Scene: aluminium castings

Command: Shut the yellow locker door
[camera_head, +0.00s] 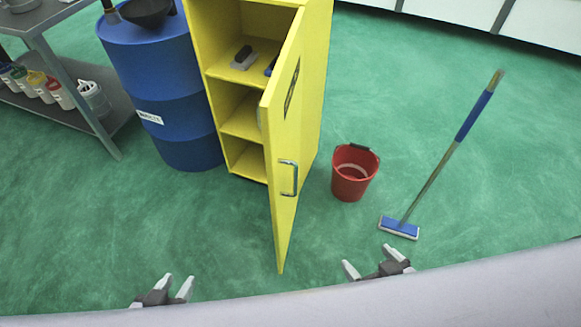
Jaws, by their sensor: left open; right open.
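The yellow locker (322,75) stands at the upper middle of the head view. Its yellow door (284,200) is hinged on the right side and stands open, swung out toward me. A grey bar handle (289,178) is on the door's face, on the side turned to the right. The open front shows shelves with a few small dark and grey items (243,58) on the top one. My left gripper (178,282) is open and empty, to the left of and below the door. My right gripper (368,258) is open and empty, to the right of the door's lower corner, apart from it.
A blue drum (165,90) stands left of the locker. A red bucket (352,174) stands right of the door, and a blue mop (400,227) stands tilted beyond it. A grey shelf rack (75,70) with bottles is at far left. Green floor in front is clear.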

